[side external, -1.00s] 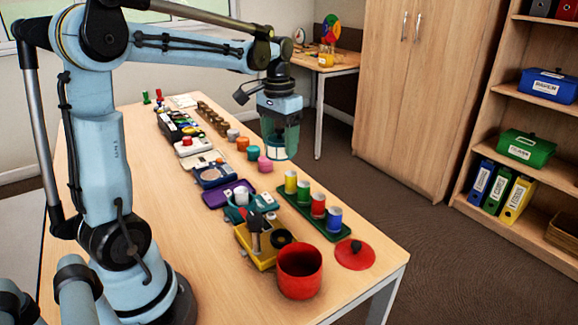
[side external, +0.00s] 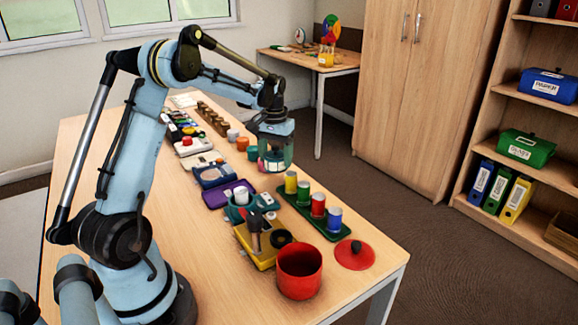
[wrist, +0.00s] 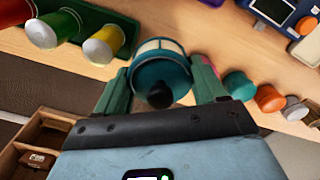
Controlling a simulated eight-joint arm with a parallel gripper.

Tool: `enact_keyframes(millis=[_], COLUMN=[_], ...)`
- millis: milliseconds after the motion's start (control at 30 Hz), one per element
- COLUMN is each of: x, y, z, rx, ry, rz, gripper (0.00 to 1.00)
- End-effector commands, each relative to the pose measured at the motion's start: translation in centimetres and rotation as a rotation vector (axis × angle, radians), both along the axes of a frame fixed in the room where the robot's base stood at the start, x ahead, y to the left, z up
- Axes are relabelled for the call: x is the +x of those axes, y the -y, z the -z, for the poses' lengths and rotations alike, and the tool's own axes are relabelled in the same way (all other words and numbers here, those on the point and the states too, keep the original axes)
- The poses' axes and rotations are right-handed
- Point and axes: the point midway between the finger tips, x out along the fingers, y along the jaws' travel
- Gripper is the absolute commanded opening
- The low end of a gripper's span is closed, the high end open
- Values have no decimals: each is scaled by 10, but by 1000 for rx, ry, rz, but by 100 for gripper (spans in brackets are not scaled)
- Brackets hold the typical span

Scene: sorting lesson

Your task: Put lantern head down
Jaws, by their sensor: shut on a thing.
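My gripper (side external: 274,155) is above the far side of the long table, left of the row of coloured cylinders. In the wrist view its two green fingers (wrist: 160,88) are shut on the lantern head (wrist: 160,62), a teal round piece with a cream band and a black knob facing the camera. The fingers grip it from both sides. In the side external view the fingers partly hide the lantern head. Whether it touches the table cannot be told.
A green tray (side external: 313,226) holds yellow, green, red and blue cylinders. A red pot (side external: 299,285) and red lid (side external: 355,254) are at the near end. Orange (side external: 242,144) and other coloured pots line the far edge.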

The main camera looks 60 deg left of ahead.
Motion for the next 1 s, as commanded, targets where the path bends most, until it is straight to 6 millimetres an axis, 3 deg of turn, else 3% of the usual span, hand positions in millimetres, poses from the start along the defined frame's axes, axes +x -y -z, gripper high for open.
enact_keyframes(millis=[333, 800, 833, 967, 1000], x=[0, 0, 0, 0, 0], y=[0, 0, 0, 0, 0], z=[38, 46, 45, 45, 45], rx=[0, 0, 0, 0, 0], ry=[0, 0, 0, 0, 0], rz=[1, 1, 1, 1, 1], gripper=[39, 39, 75, 95, 96])
